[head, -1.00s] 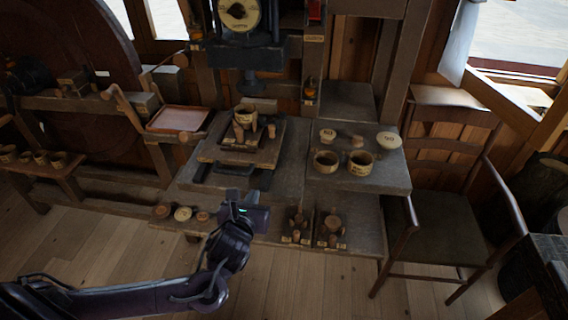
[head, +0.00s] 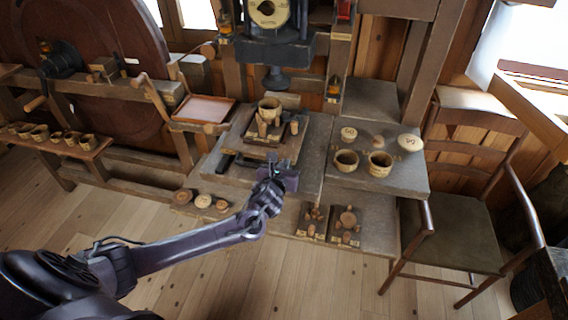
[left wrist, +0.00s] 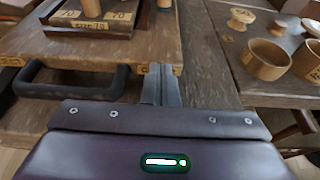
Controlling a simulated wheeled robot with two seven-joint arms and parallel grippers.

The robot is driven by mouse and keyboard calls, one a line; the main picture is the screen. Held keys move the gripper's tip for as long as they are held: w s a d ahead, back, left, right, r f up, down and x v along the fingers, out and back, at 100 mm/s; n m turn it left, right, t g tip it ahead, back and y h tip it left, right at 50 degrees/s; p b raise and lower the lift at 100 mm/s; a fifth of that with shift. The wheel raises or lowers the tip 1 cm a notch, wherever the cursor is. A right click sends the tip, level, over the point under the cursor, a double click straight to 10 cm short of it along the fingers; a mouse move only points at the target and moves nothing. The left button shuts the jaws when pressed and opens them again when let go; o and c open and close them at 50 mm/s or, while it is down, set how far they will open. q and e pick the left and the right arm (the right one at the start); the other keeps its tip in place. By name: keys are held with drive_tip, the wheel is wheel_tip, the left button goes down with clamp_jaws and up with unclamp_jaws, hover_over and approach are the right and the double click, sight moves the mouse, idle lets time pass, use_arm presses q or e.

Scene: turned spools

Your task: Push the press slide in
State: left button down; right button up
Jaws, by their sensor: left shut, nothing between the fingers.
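The press slide (head: 285,152) is a wooden board under the press, with a dark handle on its front edge; the handle (left wrist: 70,84) is large at left in the left wrist view. A dark plate with a cup (head: 270,105) and turned wooden pieces sits on the slide. My left gripper (head: 276,165) is shut and empty at the slide's front edge, right of the handle. In the left wrist view its fingertips (left wrist: 160,70) overlap the slide's front edge (left wrist: 130,69); I cannot tell whether they touch. My right gripper is out of view.
The press head (head: 276,78) hangs above and behind the slide. Two cups (head: 380,164) and lidded pieces stand on the bench to the right. Small wooden discs (head: 203,201) and two small jigs (head: 345,223) lie on the lower front ledge. A chair (head: 460,230) stands right.

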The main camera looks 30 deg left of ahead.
sight(291, 146)
use_arm(q)
drive_tip(key=w+b, duration=0.2)
drive_tip(key=w+a+b, duration=0.1)
drive_tip(key=w, duration=0.2)
drive_tip(key=w+a+b, duration=0.1)
drive_tip(key=w+b, duration=0.1)
drive_tip(key=w, duration=0.1)
drive_tip(key=shift+w+f+b, duration=0.2)
drive_tip(key=shift+b, duration=0.15)
drive_tip(key=shift+w+a, duration=0.15)
drive_tip(key=shift+w, duration=0.1)
drive_tip(key=shift+s+r, duration=0.1)
drive_tip(key=shift+r, duration=0.25)
drive_tip(key=shift+f, duration=0.1)
